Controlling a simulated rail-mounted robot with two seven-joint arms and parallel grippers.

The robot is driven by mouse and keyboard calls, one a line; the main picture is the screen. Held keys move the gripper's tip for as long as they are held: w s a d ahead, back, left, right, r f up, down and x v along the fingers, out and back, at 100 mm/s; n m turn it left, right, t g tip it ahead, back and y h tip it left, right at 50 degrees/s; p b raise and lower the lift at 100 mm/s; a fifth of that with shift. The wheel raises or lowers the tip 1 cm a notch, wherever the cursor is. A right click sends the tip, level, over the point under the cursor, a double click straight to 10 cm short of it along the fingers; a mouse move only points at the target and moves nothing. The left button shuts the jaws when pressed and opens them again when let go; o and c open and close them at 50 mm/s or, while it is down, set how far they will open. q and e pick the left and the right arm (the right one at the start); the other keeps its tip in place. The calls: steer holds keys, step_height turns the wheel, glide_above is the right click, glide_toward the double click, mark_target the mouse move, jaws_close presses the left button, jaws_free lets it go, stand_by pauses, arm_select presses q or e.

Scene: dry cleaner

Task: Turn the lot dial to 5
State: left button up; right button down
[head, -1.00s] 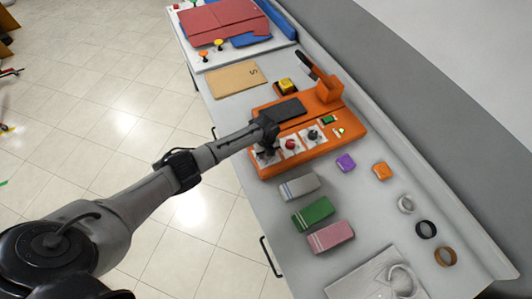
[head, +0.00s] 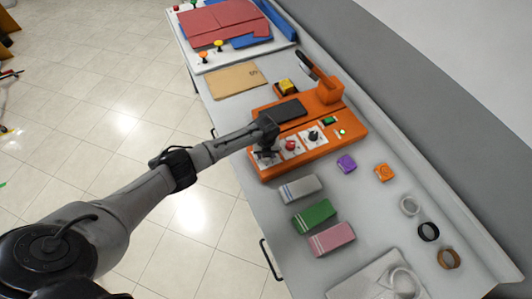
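An orange machine (head: 340,139) stands on the long grey table. Its front has several white dial plates with knobs: a red knob (head: 290,145) in the middle and a dark knob (head: 313,136) to its right. A third white plate (head: 264,158) at the left is mostly hidden by my gripper, as is any knob on it. Which dial is the lot dial and its number cannot be read. One gripper (head: 266,148), on the arm from the left, is down at that left plate. Its fingers are too small and dark to tell whether they grip a knob. My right gripper is not in view.
White, green (head: 314,216) and pink (head: 332,239) blocks lie in front of the machine. A purple piece (head: 346,164), an orange piece (head: 384,172) and several rings (head: 428,231) lie right. A tan folder (head: 235,80) and red cloth (head: 222,22) lie beyond.

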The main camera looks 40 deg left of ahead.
arm_select(q)
steer(key=o, duration=0.9)
steer(key=shift+r, duration=0.1)
steer(key=shift+r, duration=0.3)
step_height(320, 180, up, 13)
stand_by(0.5)
